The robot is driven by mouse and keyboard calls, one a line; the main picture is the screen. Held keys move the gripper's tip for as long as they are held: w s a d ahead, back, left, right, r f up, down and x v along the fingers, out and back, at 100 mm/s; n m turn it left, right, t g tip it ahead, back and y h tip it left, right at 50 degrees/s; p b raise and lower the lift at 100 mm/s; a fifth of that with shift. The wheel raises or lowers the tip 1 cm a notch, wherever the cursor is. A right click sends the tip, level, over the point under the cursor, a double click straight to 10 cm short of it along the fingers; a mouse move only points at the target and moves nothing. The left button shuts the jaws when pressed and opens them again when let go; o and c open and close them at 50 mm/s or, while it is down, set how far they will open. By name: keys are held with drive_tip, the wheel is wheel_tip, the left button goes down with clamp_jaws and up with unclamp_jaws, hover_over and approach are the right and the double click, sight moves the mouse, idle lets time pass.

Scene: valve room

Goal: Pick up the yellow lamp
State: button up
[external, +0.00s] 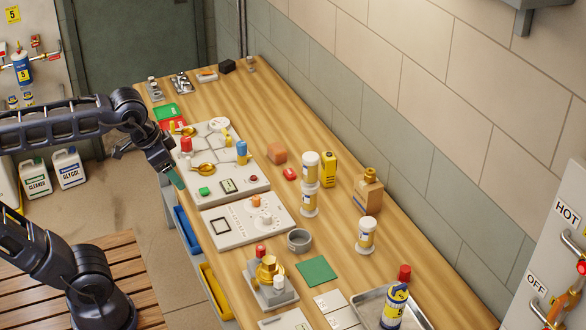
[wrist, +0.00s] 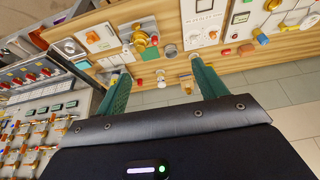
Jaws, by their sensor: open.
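A small upright yellow block-shaped thing (external: 328,169) with dark marks on its face stands on the wooden bench, near the wall. It looks like the yellow lamp, but I cannot be sure at this size. My gripper (external: 174,178) is over the bench's left edge, beside the white panel with brass handles, well apart from the yellow thing. In the wrist view my gripper (wrist: 163,86) shows two teal fingers spread wide with nothing held between them. I cannot make out the yellow thing clearly in the wrist view.
A red item (external: 290,174) and an orange block (external: 277,153) lie nearby. A grey cup (external: 299,240) and panels (external: 248,221) occupy the front.

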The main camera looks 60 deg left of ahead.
drive_tip(key=w+a+r, duration=0.2)
drive_tip(key=w+r, duration=0.1)
drive_tip(key=w, duration=0.5)
drive_tip(key=w+a+r, duration=0.1)
drive_tip(key=w+r, duration=0.2)
drive_tip(key=w, duration=0.5)
drive_tip(key=m, duration=0.2)
hover_over(326, 154)
drive_tip(key=s, duration=0.2)
drive_tip(key=shift+h, duration=0.4)
drive_tip(key=f, duration=3.1)
drive_tip(key=shift+a, duration=0.3)
drive_tip(key=x, duration=0.5)
drive_tip(key=shift+d+x, duration=0.2)
drive_tip(key=shift+x, duration=2.4)
drive_tip(key=shift+s, duration=0.15)
drive_tip(key=c, duration=1.2)
